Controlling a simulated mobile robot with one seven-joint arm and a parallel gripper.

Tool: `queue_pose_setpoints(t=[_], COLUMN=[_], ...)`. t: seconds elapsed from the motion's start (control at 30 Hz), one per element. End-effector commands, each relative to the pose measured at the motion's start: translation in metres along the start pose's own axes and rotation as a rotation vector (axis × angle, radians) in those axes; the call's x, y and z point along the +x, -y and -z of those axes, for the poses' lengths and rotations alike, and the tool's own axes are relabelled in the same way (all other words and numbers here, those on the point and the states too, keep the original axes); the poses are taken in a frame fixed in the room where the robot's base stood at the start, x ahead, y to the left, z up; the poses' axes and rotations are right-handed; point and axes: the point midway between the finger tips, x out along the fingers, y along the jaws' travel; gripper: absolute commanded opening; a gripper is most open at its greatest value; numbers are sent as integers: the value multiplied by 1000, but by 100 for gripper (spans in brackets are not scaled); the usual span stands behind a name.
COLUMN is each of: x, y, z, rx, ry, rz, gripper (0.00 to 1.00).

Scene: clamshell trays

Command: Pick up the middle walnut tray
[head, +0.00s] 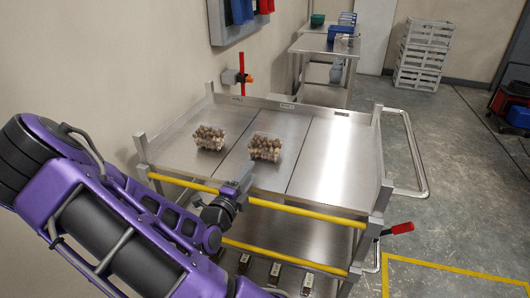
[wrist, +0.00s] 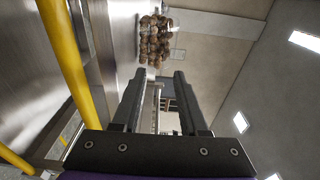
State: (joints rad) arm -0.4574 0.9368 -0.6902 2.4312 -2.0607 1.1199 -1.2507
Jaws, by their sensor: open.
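The middle walnut tray (head: 265,149) is a clear tray full of brown walnuts on the middle section of a steel cart top. A second walnut tray (head: 209,138) sits to its left on the left section. My gripper (head: 243,177) is at the cart's front edge, in front of the middle tray and apart from it. In the wrist view, my gripper's two fingers (wrist: 158,76) are spread and empty. That view, turned on its side, shows one walnut tray (wrist: 154,40) beyond the fingertips; I cannot tell which one it is.
The cart top (head: 335,160) has a bare right section. A yellow rail (head: 325,218) runs along its front, also in the wrist view (wrist: 62,50). A raised rim edges the back. Small dark boxes (head: 275,273) stand on the lower shelf. A steel table (head: 325,45) stands behind.

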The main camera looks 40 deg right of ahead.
Motion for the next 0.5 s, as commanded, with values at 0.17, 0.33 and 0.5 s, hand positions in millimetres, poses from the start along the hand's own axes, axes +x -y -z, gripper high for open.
queue_pose_setpoints(t=[0.17,0.33,0.5], x=[28,37,61], y=[0,1,4], z=[0,0,0], rx=[2,2,3], ry=[-2,0,-2], rz=[1,1,2], gripper=[43,43,43])
